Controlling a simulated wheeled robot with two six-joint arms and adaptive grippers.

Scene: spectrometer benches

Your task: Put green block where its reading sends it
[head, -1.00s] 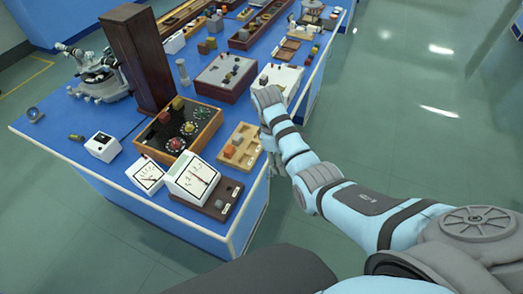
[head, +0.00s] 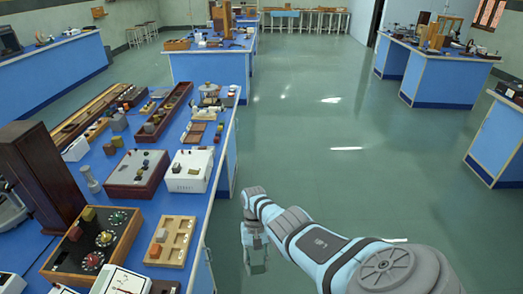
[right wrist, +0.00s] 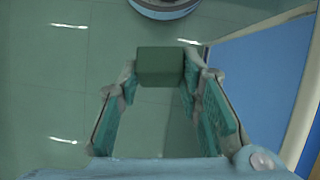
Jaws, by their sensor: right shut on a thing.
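My right gripper (head: 256,262) hangs beside the bench's right edge, over the floor, in the head view. In the right wrist view my right gripper (right wrist: 160,80) is shut on the green block (right wrist: 160,65), a dark green cube between its fingertips. I cannot make the block out in the head view. My left gripper is not in view.
The blue bench (head: 222,165) carries a dial box (head: 75,262), a wooden tray (head: 183,251) with small blocks, a white box (head: 190,170) and a dark red box (head: 125,190). A dark wooden column stands at left. Open floor (head: 330,200) lies to the right.

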